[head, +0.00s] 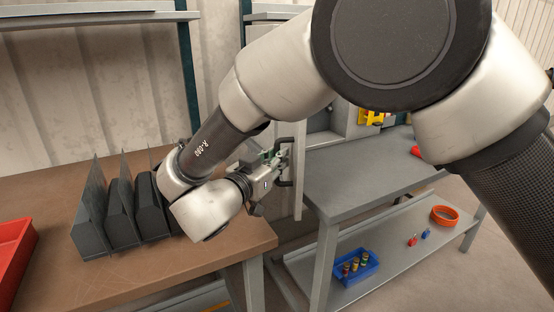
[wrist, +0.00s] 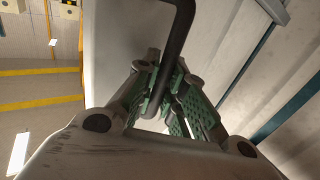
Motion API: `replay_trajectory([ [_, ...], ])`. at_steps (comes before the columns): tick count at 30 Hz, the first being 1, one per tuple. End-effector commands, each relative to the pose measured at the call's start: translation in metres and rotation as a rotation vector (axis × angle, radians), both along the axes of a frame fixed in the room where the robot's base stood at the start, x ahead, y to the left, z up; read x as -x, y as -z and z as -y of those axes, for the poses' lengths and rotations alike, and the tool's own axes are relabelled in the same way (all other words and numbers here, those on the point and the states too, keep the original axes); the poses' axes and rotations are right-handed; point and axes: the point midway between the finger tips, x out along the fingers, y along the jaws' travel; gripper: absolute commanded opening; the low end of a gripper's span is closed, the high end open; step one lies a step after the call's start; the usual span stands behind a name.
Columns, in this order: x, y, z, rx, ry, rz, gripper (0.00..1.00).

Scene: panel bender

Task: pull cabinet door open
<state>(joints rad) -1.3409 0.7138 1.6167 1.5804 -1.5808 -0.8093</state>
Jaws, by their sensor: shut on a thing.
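The cabinet door (head: 298,185) is a pale grey panel, seen nearly edge-on in the head view and swung out from the grey cabinet (head: 350,115). A black bar handle (head: 287,143) stands on its left face. My gripper (head: 279,160) is shut on this handle. In the wrist view the black handle (wrist: 179,40) runs down between the green-padded fingers of my gripper (wrist: 166,98). The door's pale face (wrist: 115,50) fills the left middle there. My arm hides part of the cabinet in the head view.
A brown table (head: 140,270) at left holds several dark folders (head: 120,215) and a red tray (head: 12,250). A grey bench (head: 370,170) stands right of the door.

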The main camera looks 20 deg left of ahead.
Motion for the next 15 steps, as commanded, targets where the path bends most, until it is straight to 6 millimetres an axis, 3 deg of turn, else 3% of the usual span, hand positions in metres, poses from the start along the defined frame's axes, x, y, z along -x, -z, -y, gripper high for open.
replay_trajectory([
  [4, -0.0003, -0.0014, -0.0003, 0.0, -0.001, 0.002, 0.0],
  [5, -0.0003, -0.0014, -0.0003, 0.0, -0.001, 0.002, 0.15],
  [8, -0.0003, -0.0012, -0.0003, 0.0, -0.001, 0.002, 0.33],
  [15, -0.0001, -0.0005, -0.0001, 0.0, 0.0, 0.001, 0.34],
])
